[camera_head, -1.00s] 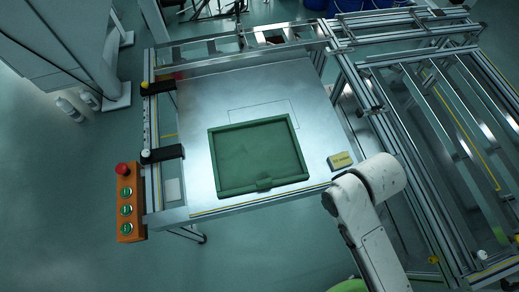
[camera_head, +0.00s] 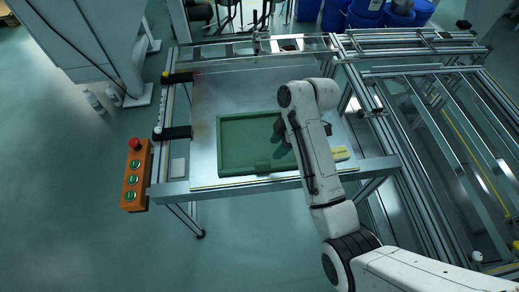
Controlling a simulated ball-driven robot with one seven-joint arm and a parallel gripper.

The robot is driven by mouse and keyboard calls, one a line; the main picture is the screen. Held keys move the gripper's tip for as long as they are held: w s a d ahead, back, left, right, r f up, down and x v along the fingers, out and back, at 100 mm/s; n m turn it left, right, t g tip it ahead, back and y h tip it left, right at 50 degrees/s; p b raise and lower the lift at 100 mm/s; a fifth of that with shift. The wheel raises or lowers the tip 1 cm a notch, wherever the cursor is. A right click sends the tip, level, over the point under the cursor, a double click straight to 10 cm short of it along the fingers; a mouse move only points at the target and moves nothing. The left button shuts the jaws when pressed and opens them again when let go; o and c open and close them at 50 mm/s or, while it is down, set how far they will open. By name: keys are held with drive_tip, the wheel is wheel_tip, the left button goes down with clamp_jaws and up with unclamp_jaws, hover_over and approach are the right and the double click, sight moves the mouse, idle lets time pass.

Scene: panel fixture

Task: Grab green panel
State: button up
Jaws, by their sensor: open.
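The green panel (camera_head: 240,138) lies flat on the metal table (camera_head: 207,112), with a raised rim and a small tab (camera_head: 262,166) on its near edge. My arm covers its right part. My gripper (camera_head: 281,139) is over the right side of the panel, open, partly hidden behind my white wrist. I cannot tell whether the fingers touch the panel.
A yellow block (camera_head: 341,153) sits right of my arm at the table's near right. An orange button box (camera_head: 135,178) is on the left edge, below two black clamps (camera_head: 174,132). An aluminium frame (camera_head: 440,110) stands at right.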

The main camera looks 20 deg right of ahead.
sight(263, 162)
drive_tip(key=x, duration=1)
drive_tip(key=shift+a+f, duration=0.25)
drive_tip(key=shift+a, duration=0.1)
drive_tip(key=shift+c, duration=0.5)
clamp_jaws()
